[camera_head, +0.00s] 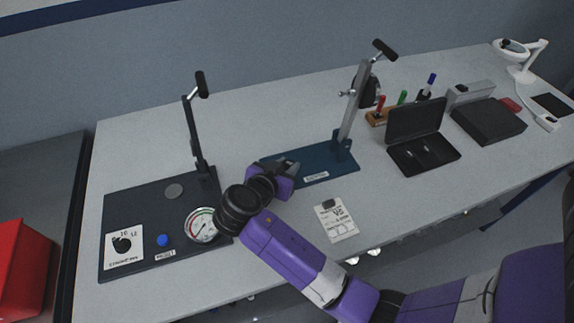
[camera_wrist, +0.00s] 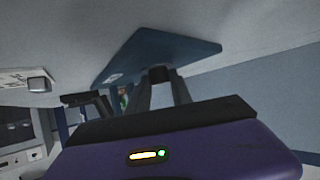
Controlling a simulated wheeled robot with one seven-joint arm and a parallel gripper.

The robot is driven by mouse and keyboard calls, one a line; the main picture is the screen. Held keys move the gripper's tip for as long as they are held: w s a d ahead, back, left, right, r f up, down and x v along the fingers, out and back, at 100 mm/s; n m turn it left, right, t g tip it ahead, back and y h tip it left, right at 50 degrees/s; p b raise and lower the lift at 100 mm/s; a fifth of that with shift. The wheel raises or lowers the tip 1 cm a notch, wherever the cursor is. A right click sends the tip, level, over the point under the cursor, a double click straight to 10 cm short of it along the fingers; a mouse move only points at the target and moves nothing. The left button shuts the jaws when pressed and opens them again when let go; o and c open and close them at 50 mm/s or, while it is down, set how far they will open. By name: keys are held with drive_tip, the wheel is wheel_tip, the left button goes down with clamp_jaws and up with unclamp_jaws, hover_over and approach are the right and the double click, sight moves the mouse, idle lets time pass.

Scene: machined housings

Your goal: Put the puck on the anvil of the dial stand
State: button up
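The dial stand has a blue base plate (camera_head: 318,179), a tilted grey column (camera_head: 354,104) and a dark round dial (camera_head: 367,91). My gripper (camera_head: 279,164) is low over the left end of that base. In the wrist view its two fingers (camera_wrist: 160,80) are apart, with a small dark piece between the tips, against the blue base plate (camera_wrist: 172,45). I cannot tell whether this piece is gripped, or whether it is the puck or part of the stand. A small dark grey block (camera_head: 328,204) sits on a white card; it also shows in the wrist view (camera_wrist: 39,84). The anvil is not clearly visible.
A dark plate (camera_head: 140,205) at left carries a lever stand (camera_head: 194,130), a grey disc (camera_head: 174,191), a blue knob (camera_head: 162,240) and a round gauge (camera_head: 201,225). An open black case (camera_head: 420,150), a pen rack (camera_head: 384,117) and a dark box (camera_head: 488,120) stand right.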

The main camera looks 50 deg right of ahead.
drive_tip(key=o, duration=0.4)
drive_tip(key=shift+c, duration=0.2)
drive_tip(key=shift+a+r, duration=0.1)
drive_tip(key=shift+r, duration=0.1)
drive_tip(key=b+v, duration=0.1)
drive_tip(key=v, duration=1)
drive_tip(key=shift+a, duration=0.35)
drive_tip(key=shift+r, duration=0.15)
